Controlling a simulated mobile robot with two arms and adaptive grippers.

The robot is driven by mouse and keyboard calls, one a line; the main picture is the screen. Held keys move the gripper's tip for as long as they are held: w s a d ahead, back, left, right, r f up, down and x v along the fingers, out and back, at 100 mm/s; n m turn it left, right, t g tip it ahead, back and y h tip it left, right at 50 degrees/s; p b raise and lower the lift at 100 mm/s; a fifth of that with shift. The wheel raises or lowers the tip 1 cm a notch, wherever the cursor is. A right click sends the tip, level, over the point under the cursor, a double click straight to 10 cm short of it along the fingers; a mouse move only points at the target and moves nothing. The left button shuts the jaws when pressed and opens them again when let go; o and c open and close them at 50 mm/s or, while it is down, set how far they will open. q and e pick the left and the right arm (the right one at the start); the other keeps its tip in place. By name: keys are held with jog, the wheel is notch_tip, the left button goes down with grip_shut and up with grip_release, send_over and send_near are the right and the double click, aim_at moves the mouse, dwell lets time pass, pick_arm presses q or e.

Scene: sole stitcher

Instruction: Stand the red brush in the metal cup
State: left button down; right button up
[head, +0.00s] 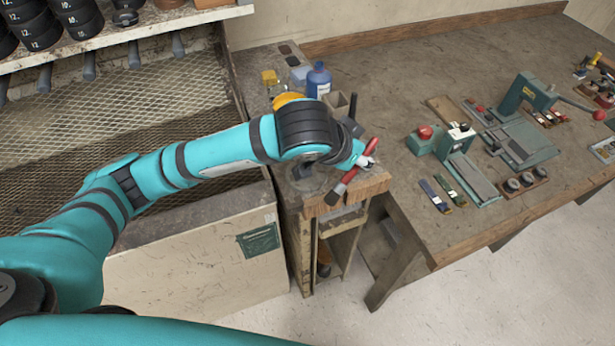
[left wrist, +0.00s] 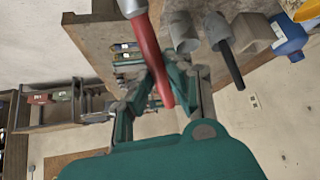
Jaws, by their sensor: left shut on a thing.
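My left gripper (head: 366,160) is shut on the red brush (head: 346,184), above the front edge of the small wooden stand. In the head view the brush is tilted, its red end up and its other end pointing down and left. In the left wrist view the red handle (left wrist: 150,55) lies between the fingers (left wrist: 160,82), with a silvery ferrule towards the top edge. A grey cup, probably the metal cup (left wrist: 183,32), stands beside the brush, apart from it. In the head view my gripper and wrist largely hide that cup. My right gripper is not in view.
Close by are a grey holder with a dark rod (left wrist: 222,32), a beige square container (left wrist: 252,32) and a blue bottle (head: 318,80). The workbench (head: 400,85) at right carries green machines (head: 525,95) and small tools. A mesh-backed shelf (head: 120,90) stands left.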

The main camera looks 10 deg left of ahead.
pick_arm(q)
jog(key=w+r+t+h+p, duration=0.5)
jog(key=w+r+t+h, duration=0.1)
jog(key=w+r+t, duration=0.3)
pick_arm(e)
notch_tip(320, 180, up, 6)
pick_arm(q)
notch_tip(320, 180, down, 11)
jog(key=w+b, duration=0.1)
jog(key=b, duration=0.9)
jog(key=shift+d+g, duration=0.15)
jog(key=shift+g, duration=0.15)
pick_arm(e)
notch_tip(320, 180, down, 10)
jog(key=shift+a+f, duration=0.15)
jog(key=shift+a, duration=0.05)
pick_arm(q)
jog(key=shift+f, duration=0.1)
jog(key=c, duration=1.2)
grip_release()
